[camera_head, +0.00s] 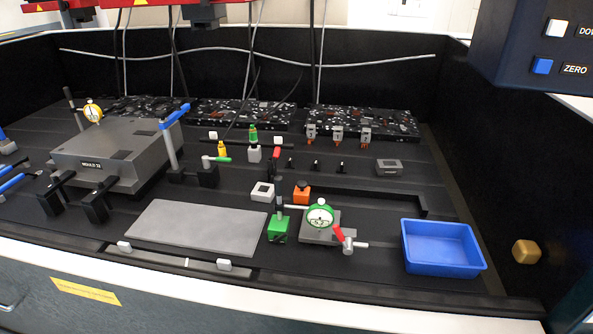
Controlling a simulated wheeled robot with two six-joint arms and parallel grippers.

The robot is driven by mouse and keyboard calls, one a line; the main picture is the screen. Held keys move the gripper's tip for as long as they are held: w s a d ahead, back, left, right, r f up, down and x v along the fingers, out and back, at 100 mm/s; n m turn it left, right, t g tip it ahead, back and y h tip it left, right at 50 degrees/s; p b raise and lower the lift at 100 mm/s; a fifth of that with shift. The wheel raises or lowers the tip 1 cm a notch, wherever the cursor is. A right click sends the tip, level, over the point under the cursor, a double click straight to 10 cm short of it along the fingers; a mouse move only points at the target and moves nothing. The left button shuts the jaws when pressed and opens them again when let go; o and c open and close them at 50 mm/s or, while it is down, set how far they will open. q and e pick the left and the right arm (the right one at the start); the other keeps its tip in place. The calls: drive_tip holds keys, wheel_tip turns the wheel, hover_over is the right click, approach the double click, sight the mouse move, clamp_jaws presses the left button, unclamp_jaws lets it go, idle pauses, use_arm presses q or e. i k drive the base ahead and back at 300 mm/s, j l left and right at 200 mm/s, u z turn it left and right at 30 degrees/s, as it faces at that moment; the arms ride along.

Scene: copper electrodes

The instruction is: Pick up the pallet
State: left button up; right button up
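I cannot tell for sure which thing is the pallet. A small white square piece (262,191) with a dark recess lies near the middle of the black table. A similar dark grey square piece (389,167) sits farther back on the right. A flat grey plate (196,227) lies at the front left of the middle. Neither of my grippers shows in the head view, and nothing visible is held.
A blue tray (442,248) stands empty at the front right. A green dial gauge (320,215) on a grey base stands near the middle, beside a green block (279,228). A big grey mould block (117,152) fills the left. Black speckled slabs (362,121) line the back.

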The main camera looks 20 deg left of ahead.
sight(262, 191)
drive_tip(key=l+u, duration=0.15)
drive_tip(key=u, duration=0.25)
drive_tip(key=l+u, duration=0.15)
drive_tip(key=u, duration=0.25)
